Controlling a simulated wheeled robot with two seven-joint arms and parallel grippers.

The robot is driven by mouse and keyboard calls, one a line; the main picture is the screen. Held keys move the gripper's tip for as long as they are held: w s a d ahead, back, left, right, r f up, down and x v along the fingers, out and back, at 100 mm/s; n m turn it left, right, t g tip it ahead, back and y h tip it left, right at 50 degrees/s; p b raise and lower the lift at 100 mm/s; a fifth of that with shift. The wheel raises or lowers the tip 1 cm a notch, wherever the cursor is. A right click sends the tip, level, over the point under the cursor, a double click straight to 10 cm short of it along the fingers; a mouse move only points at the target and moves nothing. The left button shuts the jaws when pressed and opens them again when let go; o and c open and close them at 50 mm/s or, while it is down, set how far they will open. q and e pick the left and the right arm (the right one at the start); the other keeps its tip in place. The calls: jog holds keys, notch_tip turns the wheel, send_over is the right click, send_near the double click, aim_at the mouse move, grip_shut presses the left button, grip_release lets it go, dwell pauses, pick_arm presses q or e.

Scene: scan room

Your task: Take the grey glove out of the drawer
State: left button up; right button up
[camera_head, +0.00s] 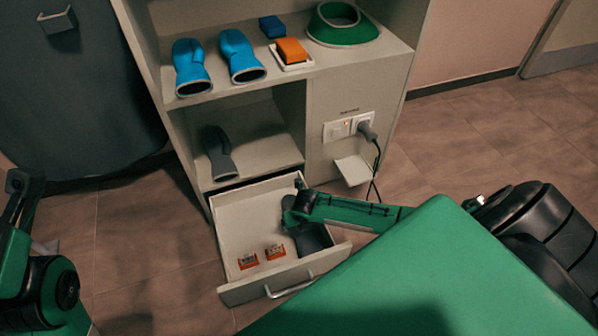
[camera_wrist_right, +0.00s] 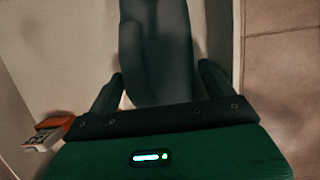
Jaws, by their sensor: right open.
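The open drawer (camera_head: 232,215) at the bottom of the cabinet holds a dark grey glove (camera_head: 314,241) on its right side. My right gripper (camera_head: 297,216) is down at the drawer, over the glove, and hides part of it. In the right wrist view the glove (camera_wrist_right: 157,50) lies between the two spread fingers of my right gripper (camera_wrist_right: 160,85), which is open. I cannot tell whether either finger touches it. My left arm shows at the left edge; a dark end part, perhaps my left gripper (camera_head: 20,184), shows no clear jaw opening.
Two orange-and-white boxes (camera_head: 248,260) (camera_head: 275,252) lie in the drawer. Another grey glove (camera_head: 219,156) is on the lower shelf. Blue gloves (camera_head: 190,66) (camera_head: 241,56), a blue block, an orange block and a green ring-shaped item (camera_head: 343,30) are above. A plug and cable (camera_head: 376,160) hang at right.

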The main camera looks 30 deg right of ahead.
jog(key=c, duration=1)
jog(key=shift+r, duration=0.2)
